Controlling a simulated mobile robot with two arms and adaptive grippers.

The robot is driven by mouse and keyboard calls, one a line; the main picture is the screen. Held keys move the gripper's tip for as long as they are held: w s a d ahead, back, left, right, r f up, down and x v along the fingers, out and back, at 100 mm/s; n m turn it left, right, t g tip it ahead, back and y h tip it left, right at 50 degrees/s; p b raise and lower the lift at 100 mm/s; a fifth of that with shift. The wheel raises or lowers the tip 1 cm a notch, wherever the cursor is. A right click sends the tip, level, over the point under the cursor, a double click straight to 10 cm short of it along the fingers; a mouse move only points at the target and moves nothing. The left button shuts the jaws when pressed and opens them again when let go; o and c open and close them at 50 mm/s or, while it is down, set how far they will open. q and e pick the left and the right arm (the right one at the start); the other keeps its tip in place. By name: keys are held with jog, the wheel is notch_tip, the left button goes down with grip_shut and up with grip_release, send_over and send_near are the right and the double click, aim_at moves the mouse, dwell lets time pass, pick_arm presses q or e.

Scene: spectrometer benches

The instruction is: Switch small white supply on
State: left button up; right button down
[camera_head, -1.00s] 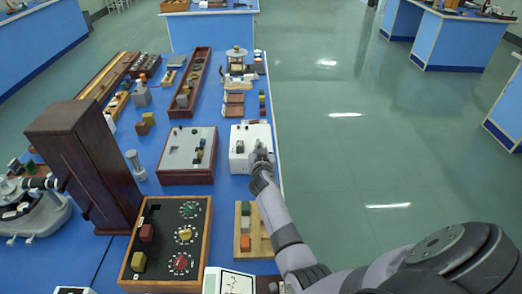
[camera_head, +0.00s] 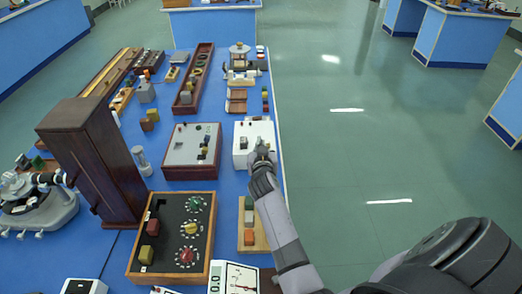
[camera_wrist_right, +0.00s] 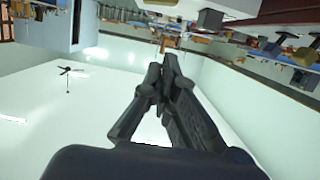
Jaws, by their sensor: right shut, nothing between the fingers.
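The small white supply (camera_head: 250,130) is a white box near the right edge of the blue bench in the head view. A dark part shows at the left of its face. My right gripper (camera_head: 262,150) is at its front right corner, with the fingers shut and empty. It hides part of the box, and I cannot tell whether it touches it. In the right wrist view the closed fingertips (camera_wrist_right: 168,52) point up the picture. The switch cannot be made out clearly. My left gripper is not in view.
A wooden box with a grey panel (camera_head: 185,148) stands left of the supply. A black panel with dials (camera_head: 170,225) and a wooden block tray (camera_head: 246,240) are nearer. Small wooden parts (camera_head: 236,105) lie beyond. Open floor (camera_head: 350,150) is to the right.

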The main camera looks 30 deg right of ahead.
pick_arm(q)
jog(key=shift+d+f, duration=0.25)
pick_arm(e)
jog(key=v, duration=0.3)
jog(key=shift+a+r, duration=0.1)
jog(key=shift+a, duration=0.1)
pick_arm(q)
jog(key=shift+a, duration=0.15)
pick_arm(e)
jog(key=shift+s, duration=0.1)
